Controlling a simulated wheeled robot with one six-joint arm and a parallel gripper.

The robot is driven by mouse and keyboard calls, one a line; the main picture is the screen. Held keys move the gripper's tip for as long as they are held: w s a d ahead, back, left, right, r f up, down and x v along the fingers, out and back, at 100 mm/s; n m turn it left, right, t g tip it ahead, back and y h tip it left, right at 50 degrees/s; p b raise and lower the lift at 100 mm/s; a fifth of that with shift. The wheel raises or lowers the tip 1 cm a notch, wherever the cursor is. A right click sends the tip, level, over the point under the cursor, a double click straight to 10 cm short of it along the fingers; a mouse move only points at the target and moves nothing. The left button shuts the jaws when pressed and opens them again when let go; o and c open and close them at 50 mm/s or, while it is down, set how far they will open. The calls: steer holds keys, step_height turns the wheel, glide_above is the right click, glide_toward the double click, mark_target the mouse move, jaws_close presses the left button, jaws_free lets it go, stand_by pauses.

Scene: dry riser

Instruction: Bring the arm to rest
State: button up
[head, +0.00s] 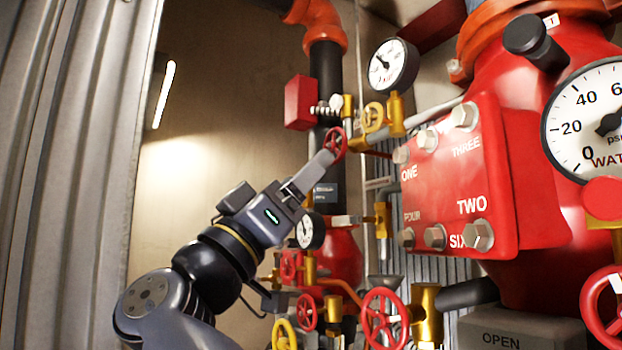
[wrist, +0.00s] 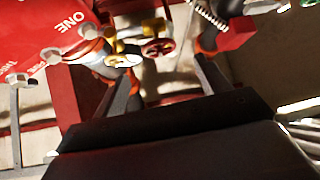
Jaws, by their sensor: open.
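My gripper (head: 326,157) is raised on my arm from the lower left of the head view. Its jaws are open. The fingertips are close to a small red handwheel (head: 335,142) on the pipework, and they overlap it in this view. The wrist view shows my two fingers spread apart, my gripper (wrist: 165,72) there having no object between its jaws that I can make out. The red handwheel (wrist: 158,48) appears just beyond the gap between the fingers. I cannot tell whether a finger touches it.
A yellow handwheel (head: 373,117) and a gauge (head: 392,65) are close to the right. The big red valve body (head: 450,180) fills the right side. More handwheels (head: 384,318) and a small gauge (head: 311,231) stand below. A corrugated wall (head: 70,150) is at left.

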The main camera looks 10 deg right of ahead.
mark_target(331, 148)
stand_by(0.3)
steer(key=p+x, duration=0.6)
steer(key=x, duration=0.5)
steer(key=shift+r, duration=0.3)
steer(key=shift+a+f+n+t+y+p, duration=0.1)
steer(key=shift+n+t+y+p, duration=0.2)
steer(key=shift+n+t+p, duration=0.2)
steer(key=shift+a+f+n+t+y+p, duration=0.1)
steer(key=shift+n+t+y+p, duration=0.25)
steer(key=shift+n, duration=0.25)
steer(key=shift+d+f+t, duration=0.1)
steer(key=shift+t, duration=0.15)
steer(key=shift+n, duration=0.3)
steer(key=shift+f+m+g+b, duration=0.25)
steer(key=shift+m+g+b, duration=0.15)
steer(key=shift+m+b, duration=0.1)
